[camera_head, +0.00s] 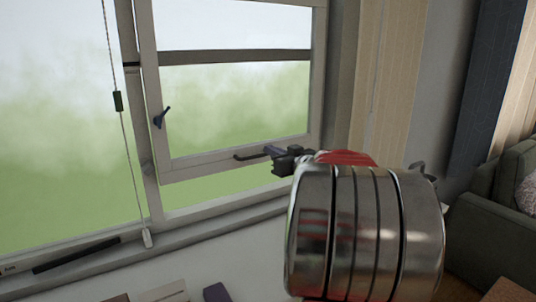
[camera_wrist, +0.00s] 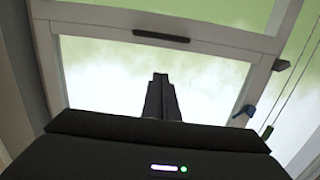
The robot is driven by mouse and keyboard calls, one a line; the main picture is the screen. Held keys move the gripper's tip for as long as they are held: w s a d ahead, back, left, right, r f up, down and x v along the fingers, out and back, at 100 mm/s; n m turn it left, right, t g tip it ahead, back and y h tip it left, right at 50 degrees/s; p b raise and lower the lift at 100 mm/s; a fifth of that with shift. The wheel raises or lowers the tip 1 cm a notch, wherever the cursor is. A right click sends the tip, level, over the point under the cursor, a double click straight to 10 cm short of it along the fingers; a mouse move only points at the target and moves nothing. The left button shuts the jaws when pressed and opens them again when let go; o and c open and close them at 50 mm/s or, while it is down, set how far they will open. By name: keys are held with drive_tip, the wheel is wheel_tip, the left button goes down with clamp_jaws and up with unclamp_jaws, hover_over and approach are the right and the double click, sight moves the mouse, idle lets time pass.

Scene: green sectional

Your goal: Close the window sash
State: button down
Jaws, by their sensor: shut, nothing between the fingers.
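The white-framed window sash (camera_head: 205,163) stands ajar in the head view, with green showing below its bottom rail. A dark bar handle (camera_head: 252,155) runs along that rail, and a blue-grey latch (camera_head: 160,117) sits on the left stile. My gripper (camera_head: 272,151) is by the right end of the bar; whether they touch is unclear. In the wrist view, my shut, empty gripper (camera_wrist: 160,77) points at the glass. The sash rail (camera_wrist: 215,38) crosses the top there with the dark bar handle (camera_wrist: 161,37), apart from the fingertips in the picture. The latch (camera_wrist: 243,113) is at right.
A blind cord (camera_head: 126,150) with a dark toggle hangs left of the sash. The window sill (camera_head: 190,232) runs below. Beige vertical blinds (camera_head: 385,80) hang at right, and a green sofa (camera_head: 495,205) stands at the far right. Small boxes show at the bottom edge.

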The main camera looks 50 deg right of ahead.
drive_tip(key=w+d+f, duration=0.2)
drive_tip(key=w+f, duration=0.2)
drive_tip(key=w, duration=0.5)
drive_tip(key=shift+w+d+f, duration=0.15)
drive_tip(key=shift+d+f, duration=0.1)
drive_tip(key=shift+d, duration=0.05)
drive_tip(key=shift+a, duration=0.1)
